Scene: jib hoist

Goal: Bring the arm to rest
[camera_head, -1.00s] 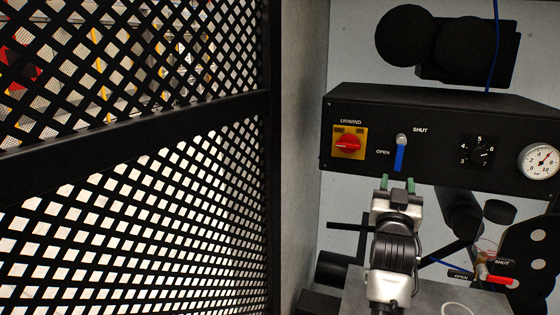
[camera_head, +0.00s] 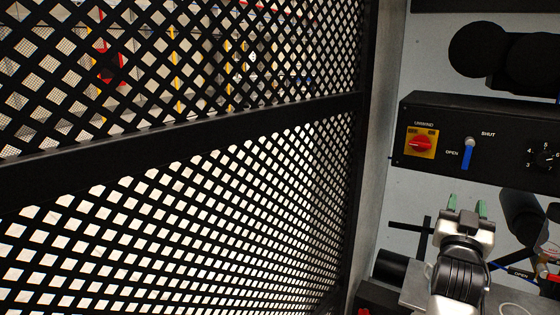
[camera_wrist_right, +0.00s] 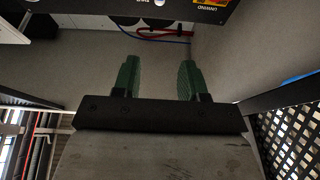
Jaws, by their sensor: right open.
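My right gripper (camera_head: 467,208) is at the lower right of the head view, below the black control box (camera_head: 480,118). Its two green fingertips stand apart with nothing between them. In the right wrist view the green fingers of my gripper (camera_wrist_right: 157,78) are also spread and empty, with a grey surface beyond them. The box carries a red UNWIND switch (camera_head: 421,145) on a yellow plate, a blue-handled lever (camera_head: 468,153) between OPEN and SHUT, and a numbered dial (camera_head: 546,158). The gripper looks apart from the box. My left gripper is not in view.
A black mesh fence (camera_head: 180,150) fills the left and middle of the head view, with a grey wall edge beside it. Black round parts (camera_head: 478,50) are mounted above the box. In the right wrist view, red and blue lines (camera_wrist_right: 165,36) run beyond the fingers.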

